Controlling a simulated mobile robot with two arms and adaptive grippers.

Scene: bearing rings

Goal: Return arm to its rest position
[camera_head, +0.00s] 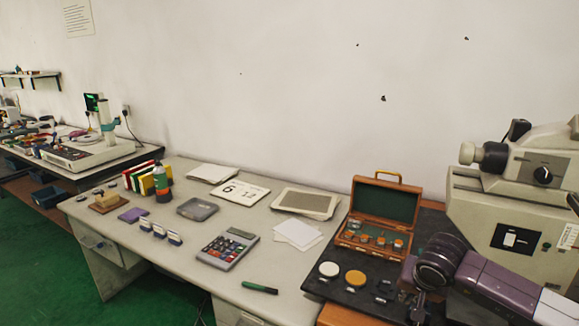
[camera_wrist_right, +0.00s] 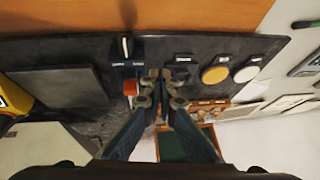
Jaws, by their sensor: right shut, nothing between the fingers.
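My right arm reaches in from the lower right in the head view, purple and grey with a dark ribbed wrist. My right gripper (camera_head: 418,306) points down over the dark board (camera_head: 318,285). It is shut and empty. In the right wrist view its two fingers (camera_wrist_right: 163,88) meet above the board, beside small dark holders. A white disc (camera_head: 329,269) and a yellow-orange disc (camera_head: 355,278) lie left of the gripper in the head view. The wrist hides part of the board. My left gripper is not in view.
A large beige instrument (camera_head: 490,215) stands close on the right. A calculator (camera_head: 228,249) and a green marker (camera_head: 260,288) lie on the grey desk at left. The space above the desk is clear.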

